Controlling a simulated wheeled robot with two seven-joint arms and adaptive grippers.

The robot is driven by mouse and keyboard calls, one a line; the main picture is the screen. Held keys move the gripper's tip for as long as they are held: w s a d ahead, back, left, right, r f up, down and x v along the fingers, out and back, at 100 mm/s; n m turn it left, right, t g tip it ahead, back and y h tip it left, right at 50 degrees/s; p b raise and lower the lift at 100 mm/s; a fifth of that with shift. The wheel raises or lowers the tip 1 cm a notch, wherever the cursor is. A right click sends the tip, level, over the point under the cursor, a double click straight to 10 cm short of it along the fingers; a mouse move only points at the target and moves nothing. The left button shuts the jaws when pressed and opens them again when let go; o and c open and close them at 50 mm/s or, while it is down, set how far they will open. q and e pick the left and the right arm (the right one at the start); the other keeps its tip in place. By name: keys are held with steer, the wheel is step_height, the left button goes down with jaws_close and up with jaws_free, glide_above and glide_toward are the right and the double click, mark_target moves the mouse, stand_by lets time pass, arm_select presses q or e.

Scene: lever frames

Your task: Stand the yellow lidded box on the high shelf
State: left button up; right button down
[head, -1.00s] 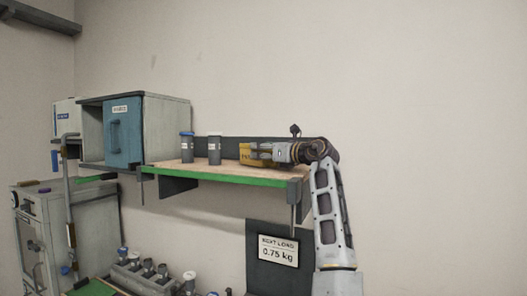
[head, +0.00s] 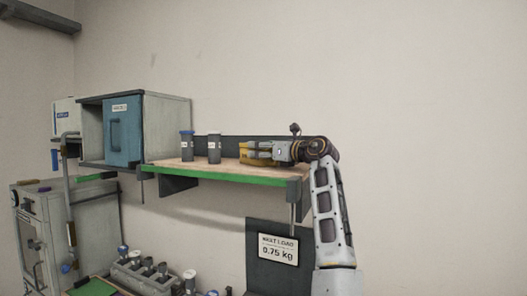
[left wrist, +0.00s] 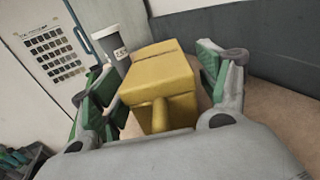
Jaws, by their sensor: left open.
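The yellow lidded box (left wrist: 160,76) stands out in the left wrist view, between the two fingers of my left gripper (left wrist: 158,92). A short yellow knob or handle on it points toward the gripper. The green-padded fingers are spread, one at each side of the box; whether the left finger touches it I cannot tell. In the head view, the box (head: 245,158) is at the right end of the high shelf (head: 225,176), partly hidden by my left gripper (head: 262,150). Whether it stands upright or is tilted is too small to tell. My right gripper is not seen.
Two grey containers, one blue-capped (head: 187,146) and one white-topped (head: 214,148), stand left of the box on the shelf. A cabinet with a blue door (head: 123,133) adjoins the shelf's left end. A sign (head: 278,250) reading 0.75 kg hangs below.

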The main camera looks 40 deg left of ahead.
arm_select(q)
steer(key=d+b, duration=0.1)
steer(key=d, duration=0.2)
steer(key=d+b, duration=0.1)
steer(key=d, duration=0.3)
steer(key=s+d, duration=0.1)
steer(key=d, duration=0.2)
steer(key=shift+d+b, duration=0.35)
steer(key=shift+b, duration=0.05)
steer(key=shift+d, duration=0.65)
